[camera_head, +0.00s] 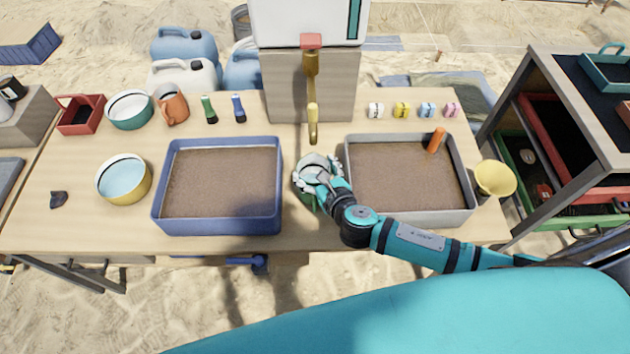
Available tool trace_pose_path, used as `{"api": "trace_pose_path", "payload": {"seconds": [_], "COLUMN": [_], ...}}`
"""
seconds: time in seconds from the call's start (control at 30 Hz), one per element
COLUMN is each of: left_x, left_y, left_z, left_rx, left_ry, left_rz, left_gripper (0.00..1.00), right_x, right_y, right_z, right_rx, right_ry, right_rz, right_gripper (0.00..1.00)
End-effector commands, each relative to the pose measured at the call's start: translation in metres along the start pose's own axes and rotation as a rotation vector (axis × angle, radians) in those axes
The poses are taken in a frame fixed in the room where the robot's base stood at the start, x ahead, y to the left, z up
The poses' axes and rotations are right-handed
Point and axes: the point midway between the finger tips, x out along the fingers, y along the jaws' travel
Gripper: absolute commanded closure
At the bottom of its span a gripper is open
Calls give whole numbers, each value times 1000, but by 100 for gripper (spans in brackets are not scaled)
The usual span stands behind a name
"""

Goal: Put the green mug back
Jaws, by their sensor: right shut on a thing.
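The green mug (306,201) is between the blue-rimmed tray and the grey-rimmed tray, below the tap. Only a bit of green shows; my right gripper and wrist hide most of it. My right gripper (311,184) is over it and shut on it. I cannot tell whether the mug touches the tabletop. My left gripper is not in view.
The blue tray (157,208) stands to the left and the grey tray (470,183) to the right, both holding brown soil. A brass tap (312,110) hangs just behind. An orange mug (172,106) and bowls stand at left. A yellow funnel (495,179) is at right.

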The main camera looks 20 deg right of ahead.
Motion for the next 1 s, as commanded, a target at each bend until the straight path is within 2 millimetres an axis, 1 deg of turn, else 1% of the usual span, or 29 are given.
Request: {"api": "trace_pose_path", "payload": {"seconds": [0.07, 0.13, 0.2, 0.3, 0.43, 0.53, 0.67, 0.7, 0.8, 0.87, 1.0], "left_x": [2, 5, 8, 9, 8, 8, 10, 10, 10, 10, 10], "left_y": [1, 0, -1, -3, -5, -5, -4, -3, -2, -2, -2], "left_z": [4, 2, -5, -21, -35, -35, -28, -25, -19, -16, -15], "left_rx": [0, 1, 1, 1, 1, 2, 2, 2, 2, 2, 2], "left_ry": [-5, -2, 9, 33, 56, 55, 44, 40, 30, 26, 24], "left_rz": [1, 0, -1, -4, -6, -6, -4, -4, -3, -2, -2], "left_gripper": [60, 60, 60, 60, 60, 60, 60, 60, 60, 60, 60], "right_x": [4, 8, 12, 15, 15, 15, 16, 16, 16, 16, 16], "right_y": [0, 0, 0, 0, 0, 0, 0, 0, 0, 0, 0], "right_z": [-7, -18, -27, -35, -35, -34, -38, -38, -37, -37, -37], "right_rx": [0, 1, 1, 0, 1, 0, 0, 0, 0, 0, 0], "right_ry": [-2, 0, 0, -1, -3, -3, -2, -1, -1, -1, -1], "right_rz": [0, -1, -1, 0, 1, 1, 0, 0, 0, 0, 0], "right_gripper": [73, 73, 73, 73, 73, 73, 73, 20, 7, 0, 0]}}
